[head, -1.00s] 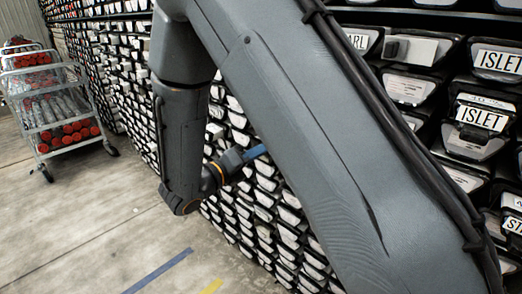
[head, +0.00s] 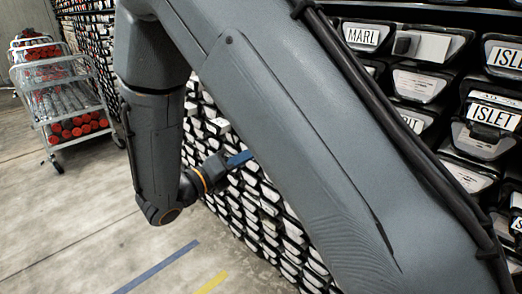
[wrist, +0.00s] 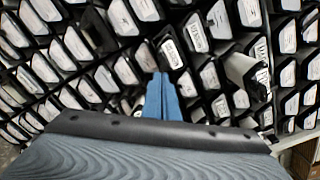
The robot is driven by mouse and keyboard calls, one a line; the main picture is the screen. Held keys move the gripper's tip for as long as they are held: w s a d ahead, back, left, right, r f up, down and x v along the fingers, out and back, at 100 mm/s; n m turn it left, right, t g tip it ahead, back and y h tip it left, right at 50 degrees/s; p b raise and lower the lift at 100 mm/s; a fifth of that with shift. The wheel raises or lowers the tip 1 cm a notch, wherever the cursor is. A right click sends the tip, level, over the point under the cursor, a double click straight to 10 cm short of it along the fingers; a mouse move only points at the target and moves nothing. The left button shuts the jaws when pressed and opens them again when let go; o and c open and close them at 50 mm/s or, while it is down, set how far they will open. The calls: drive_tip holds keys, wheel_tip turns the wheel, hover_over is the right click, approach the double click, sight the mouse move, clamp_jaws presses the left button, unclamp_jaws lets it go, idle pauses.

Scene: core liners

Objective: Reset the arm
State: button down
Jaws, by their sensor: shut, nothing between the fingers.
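My arm crosses the head view from the lower right to the upper left and bends down at the elbow. My gripper (head: 240,158) shows there as a short blue tip pointing right, in front of the wall of labelled core liners. In the wrist view its two blue fingers (wrist: 161,82) lie together, shut, with nothing held. They point at the liner ends; whether they touch any cannot be told. My arm hides much of the rack's middle.
A wire cart (head: 66,95) with red-capped tubes stands at the left. The concrete floor (head: 85,215) before it is open, with a blue line (head: 160,268) and a yellow line (head: 211,283). In the wrist view, one liner (wrist: 246,72) sticks out from the rack.

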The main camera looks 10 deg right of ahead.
drive_tip(key=s+d+f+m+g+y, duration=0.2)
drive_tip(key=s+m+y, duration=0.3)
drive_tip(key=m, duration=0.7)
drive_tip(key=s+d+f+m+g+y, duration=0.3)
drive_tip(key=s+m, duration=0.4)
drive_tip(key=m, duration=0.5)
drive_tip(key=s+d+f+m+g+y, duration=0.3)
drive_tip(key=s+d+m+g+y, duration=0.1)
drive_tip(key=m, duration=0.8)
drive_tip(key=s+d+y, duration=0.1)
drive_tip(key=s+y, duration=0.1)
drive_tip(key=y, duration=0.1)
drive_tip(key=shift+d+g, duration=0.35)
drive_tip(key=shift+g, duration=0.05)
